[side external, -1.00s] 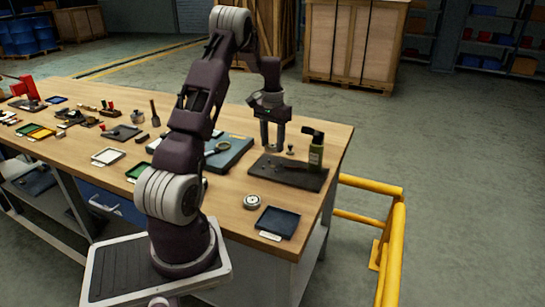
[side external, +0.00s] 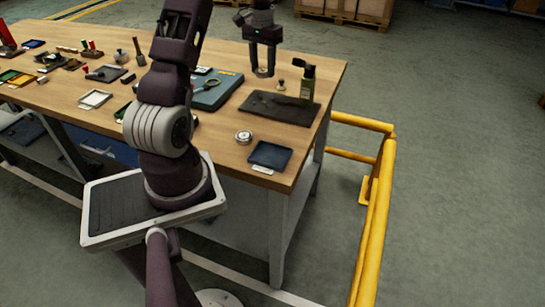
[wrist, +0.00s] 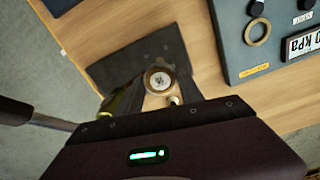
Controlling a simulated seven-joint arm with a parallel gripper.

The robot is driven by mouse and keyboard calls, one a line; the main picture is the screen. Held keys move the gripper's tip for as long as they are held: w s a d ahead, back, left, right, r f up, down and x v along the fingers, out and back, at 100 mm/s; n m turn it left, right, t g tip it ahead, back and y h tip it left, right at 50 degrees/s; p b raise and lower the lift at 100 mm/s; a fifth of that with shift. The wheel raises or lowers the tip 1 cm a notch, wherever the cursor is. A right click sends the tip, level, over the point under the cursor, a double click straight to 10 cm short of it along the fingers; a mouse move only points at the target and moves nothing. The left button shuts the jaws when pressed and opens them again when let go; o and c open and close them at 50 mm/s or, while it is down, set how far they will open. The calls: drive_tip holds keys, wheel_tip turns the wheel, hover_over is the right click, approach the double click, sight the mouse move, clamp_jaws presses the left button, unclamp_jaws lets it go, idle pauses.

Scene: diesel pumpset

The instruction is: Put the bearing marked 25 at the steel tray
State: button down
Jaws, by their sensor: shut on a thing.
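My gripper (side external: 262,75) hangs above the far side of the bench, near the black plate. In the wrist view it is shut on a small round bearing (wrist: 159,79) with a pale face and a brownish rim. Its dark marking is too small to read. Another silver bearing (side external: 244,137) lies on the bench, left of a dark blue tray (side external: 270,154) with a white label in front. I cannot tell for sure which tray is steel.
The black plate (side external: 270,106) carries a green upright device (side external: 307,82) and a small knob (side external: 281,84). A blue-grey board (side external: 213,94) with a brass ring (wrist: 257,32) lies beside it. Several tools and trays fill the left bench. Yellow rails (side external: 382,200) stand right.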

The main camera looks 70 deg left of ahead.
wheel_tip(320, 180, up, 11)
hover_over(270, 156)
wheel_tip(270, 156, down, 14)
idle(0.4)
drive_tip(key=shift+f, duration=3.6)
drive_tip(key=shift+d+f, duration=0.1)
drive_tip(key=shift+f, duration=0.2)
